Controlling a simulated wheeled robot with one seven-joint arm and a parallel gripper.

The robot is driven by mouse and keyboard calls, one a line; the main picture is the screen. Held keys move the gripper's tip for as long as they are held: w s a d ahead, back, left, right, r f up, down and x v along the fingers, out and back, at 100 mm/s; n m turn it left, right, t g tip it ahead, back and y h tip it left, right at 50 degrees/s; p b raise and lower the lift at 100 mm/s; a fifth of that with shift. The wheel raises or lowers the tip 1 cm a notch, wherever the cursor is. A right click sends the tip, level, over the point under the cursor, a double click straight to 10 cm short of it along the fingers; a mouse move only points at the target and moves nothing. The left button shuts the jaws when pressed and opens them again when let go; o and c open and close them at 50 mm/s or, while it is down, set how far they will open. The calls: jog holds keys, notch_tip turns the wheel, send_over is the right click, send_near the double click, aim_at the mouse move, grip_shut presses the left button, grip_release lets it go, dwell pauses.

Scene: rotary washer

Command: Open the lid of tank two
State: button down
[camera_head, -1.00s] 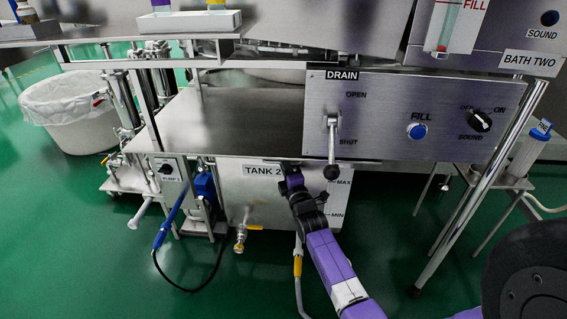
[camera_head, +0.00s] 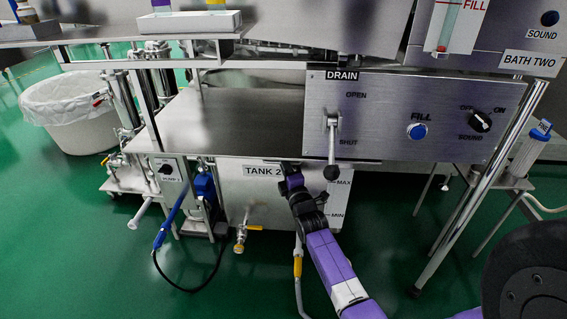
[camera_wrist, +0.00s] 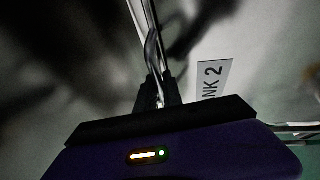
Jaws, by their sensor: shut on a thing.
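Tank two is a pale metal tank (camera_head: 262,200) with a "TANK 2" label (camera_head: 263,171), under the steel worktop in the head view. The label also shows in the wrist view (camera_wrist: 211,82). The lid is hidden under the worktop in the head view. My gripper (camera_head: 287,163) is at the tank's upper front edge, just right of the label. In the wrist view my gripper (camera_wrist: 158,95) is shut on a thin metal bar or edge (camera_wrist: 150,35), which looks like part of the lid, though it is dark there.
The steel worktop (camera_head: 225,120) lies close above my gripper. The drain panel (camera_head: 420,115) with its lever (camera_head: 332,145) hangs above and right of it. A blue-handled hose (camera_head: 166,228) and a yellow-handled valve (camera_head: 243,235) are left of my arm.

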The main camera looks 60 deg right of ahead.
dwell(0.5)
jog(key=s+a+p, duration=0.4)
jog(key=a+p, duration=0.2)
jog(key=a, duration=0.3)
jog(key=shift+a, duration=0.4)
jog(key=shift+f, duration=0.1)
jog(key=c, duration=1.5)
grip_release()
jog(key=p+v, duration=0.2)
jog(key=v, duration=0.5)
jog(key=shift+s+a, duration=0.25)
jog(key=shift+s, duration=0.05)
